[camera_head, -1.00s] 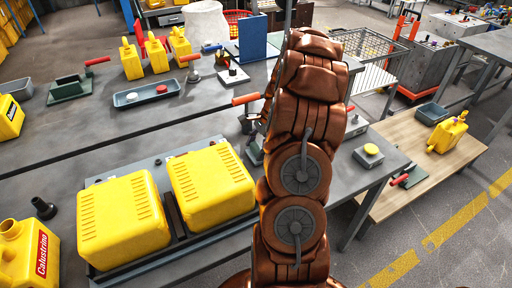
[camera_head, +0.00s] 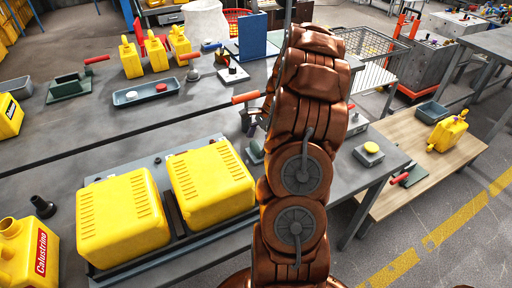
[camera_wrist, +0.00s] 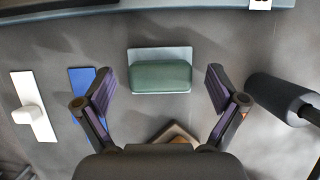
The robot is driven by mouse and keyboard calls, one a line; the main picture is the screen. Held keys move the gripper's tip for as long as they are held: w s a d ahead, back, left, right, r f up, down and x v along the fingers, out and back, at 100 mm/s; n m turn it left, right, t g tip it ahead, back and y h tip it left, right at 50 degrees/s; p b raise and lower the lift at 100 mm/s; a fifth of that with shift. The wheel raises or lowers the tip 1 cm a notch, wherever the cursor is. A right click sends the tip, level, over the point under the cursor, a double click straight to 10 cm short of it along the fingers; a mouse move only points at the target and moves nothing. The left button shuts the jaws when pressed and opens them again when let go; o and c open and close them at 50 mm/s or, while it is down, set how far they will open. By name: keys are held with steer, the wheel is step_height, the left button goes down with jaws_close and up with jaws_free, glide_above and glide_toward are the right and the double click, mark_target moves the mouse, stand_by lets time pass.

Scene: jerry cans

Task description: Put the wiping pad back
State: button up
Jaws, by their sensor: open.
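In the wrist view, a green block with rounded edges, which looks like the wiping pad (camera_wrist: 160,77), lies over a pale grey-blue plate (camera_wrist: 160,53) on the grey surface. My gripper (camera_wrist: 160,88) is open, with one finger left of the pad and one right of it. Gaps show between the pad and both fingers, and nothing is held. How high the fingers are above the surface I cannot tell.
In the wrist view, a blue strip (camera_wrist: 82,80) and a white plate with a knob (camera_wrist: 33,108) lie left; a dark cylinder (camera_wrist: 280,97) is close right.

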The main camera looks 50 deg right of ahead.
steer(key=b+v, duration=0.2)
steer(key=v, duration=0.8)
steer(key=shift+r, duration=0.35)
steer(key=s+a+r+n, duration=0.1)
steer(key=a+n, duration=0.2)
steer(key=a, duration=0.5)
steer(key=s+a+r+n+g+h, duration=0.1)
steer(key=a+r+n, duration=0.1)
steer(key=a, duration=0.6)
steer(key=s+a+r+n+g, duration=0.1)
steer(key=a+n, duration=0.4)
steer(key=a, duration=0.2)
steer(key=shift+a+r, duration=0.3)
steer(key=shift+a, duration=0.1)
steer(key=s+a+f+n+h, duration=0.1)
steer(key=s+a+f+n, duration=0.1)
steer(key=s+a+n, duration=0.4)
steer(key=s+a+f+n+g+h, duration=0.1)
steer(key=s+a+n, duration=0.4)
steer(key=s, duration=0.8)
steer(key=shift+s+a+f+n+h, duration=0.25)
steer(key=shift+a+f+n+h, duration=0.2)
steer(key=shift+a+h, duration=0.3)
